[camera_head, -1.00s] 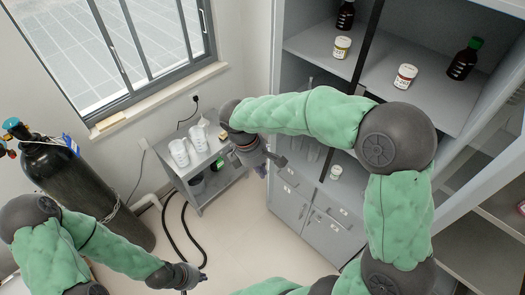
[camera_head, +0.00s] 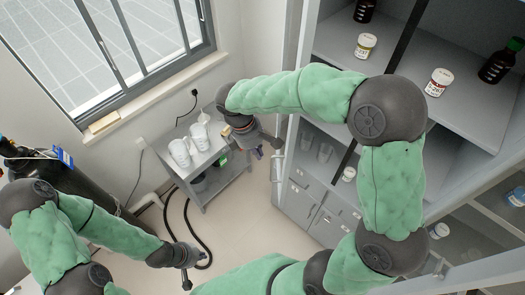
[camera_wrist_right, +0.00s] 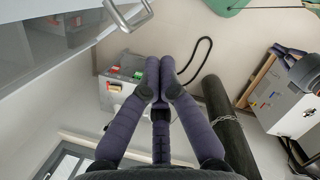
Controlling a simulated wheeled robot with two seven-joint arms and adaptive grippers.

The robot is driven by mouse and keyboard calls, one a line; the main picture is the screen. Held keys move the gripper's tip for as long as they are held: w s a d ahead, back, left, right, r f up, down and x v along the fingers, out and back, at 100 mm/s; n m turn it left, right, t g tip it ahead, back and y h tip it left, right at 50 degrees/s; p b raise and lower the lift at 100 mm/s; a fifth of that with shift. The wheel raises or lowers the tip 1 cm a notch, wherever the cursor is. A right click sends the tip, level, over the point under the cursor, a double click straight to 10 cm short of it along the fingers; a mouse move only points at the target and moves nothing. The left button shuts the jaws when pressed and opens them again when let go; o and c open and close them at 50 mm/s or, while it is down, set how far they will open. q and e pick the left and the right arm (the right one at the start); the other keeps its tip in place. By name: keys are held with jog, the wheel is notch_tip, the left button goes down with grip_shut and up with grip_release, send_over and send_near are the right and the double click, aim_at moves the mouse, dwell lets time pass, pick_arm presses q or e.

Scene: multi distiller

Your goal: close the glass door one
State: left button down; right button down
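The tall grey cabinet (camera_head: 330,45) stands on the right in the head view. An open glass door shows nearly edge-on at its left side (camera_head: 297,90), with a metal handle (camera_head: 278,160) low on it. In the right wrist view a metal handle (camera_wrist_right: 130,17) is at the top, beyond the fingertips and apart from them. My right gripper (camera_head: 258,150) is just left of the door handle in the head view; in its wrist view (camera_wrist_right: 160,72) the fingers meet at the tips with nothing between them. My left gripper (camera_head: 187,282) hangs low over the floor, its fingers too small to read.
A grey trolley (camera_head: 207,160) with white beakers stands by the wall. A black gas cylinder (camera_head: 75,185) stands at left. Bottles and jars stand on the cabinet shelves. Another glass panel (camera_head: 455,215) shows at lower right. The floor (camera_head: 245,235) between is clear.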

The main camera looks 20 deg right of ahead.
pick_arm(q)
notch_tip(320, 180, up, 2)
jog(key=shift+s+r+p, duration=0.1)
jog(key=shift+r+p, duration=0.15)
jog(key=shift+p, duration=1)
pick_arm(e)
jog(key=s+d+f, duration=0.2)
jog(key=d+f, duration=0.3)
jog(key=f, duration=0.3)
jog(key=shift+s+d+f, duration=0.25)
jog(key=shift+s+d, duration=0.05)
jog(key=shift+d, duration=0.05)
jog(key=shift+s, duration=0.1)
